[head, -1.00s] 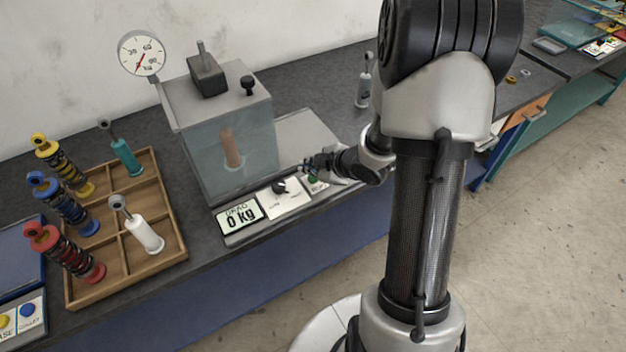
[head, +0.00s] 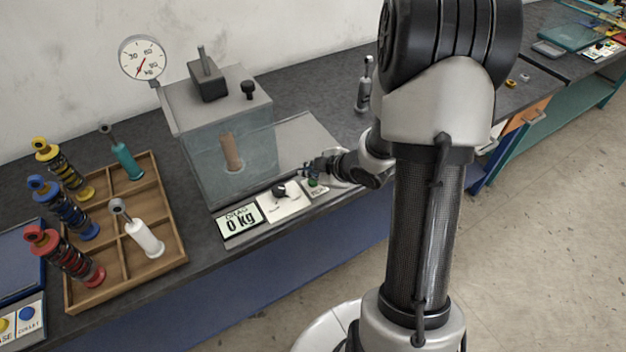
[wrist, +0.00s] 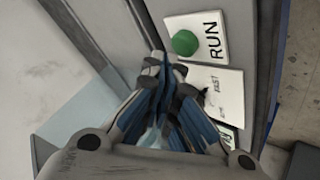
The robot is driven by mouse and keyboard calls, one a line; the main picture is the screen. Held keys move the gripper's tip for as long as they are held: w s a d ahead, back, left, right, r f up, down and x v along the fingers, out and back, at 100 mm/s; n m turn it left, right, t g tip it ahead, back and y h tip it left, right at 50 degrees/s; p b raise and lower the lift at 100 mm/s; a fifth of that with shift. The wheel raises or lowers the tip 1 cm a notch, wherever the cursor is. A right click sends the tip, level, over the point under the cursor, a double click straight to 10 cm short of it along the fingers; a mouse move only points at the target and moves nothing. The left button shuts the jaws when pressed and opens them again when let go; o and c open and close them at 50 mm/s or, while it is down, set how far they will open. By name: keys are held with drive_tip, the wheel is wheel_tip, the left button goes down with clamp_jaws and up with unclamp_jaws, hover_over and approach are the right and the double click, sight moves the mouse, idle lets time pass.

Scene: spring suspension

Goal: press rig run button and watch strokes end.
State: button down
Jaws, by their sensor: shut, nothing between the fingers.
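The rig (head: 228,92) is a grey and clear-walled box on the bench with a tan rod (head: 231,152) inside. Its front strip holds a drag display (head: 240,219) reading 0 kg, a black selector knob (head: 279,190) and the green run button (head: 313,183). In the wrist view the green button (wrist: 185,43) sits on a white plate marked RUN. My gripper (head: 308,171) is shut and empty, close to the button. In the wrist view my gripper (wrist: 160,62) has its tips just beside the button, apart from it in the picture; the height gap cannot be told.
A round dial gauge (head: 142,58) stands at the rig's back left. A wooden tray (head: 172,208) with a teal damper (head: 122,155) and a white damper (head: 140,232) is to the left, beside several coloured spring units. A grey damper (head: 364,88) stands behind my arm.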

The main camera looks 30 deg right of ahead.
drive_tip(key=shift+f, duration=0.15)
drive_tip(key=shift+f+b, duration=0.3)
drive_tip(key=shift+b, duration=0.05)
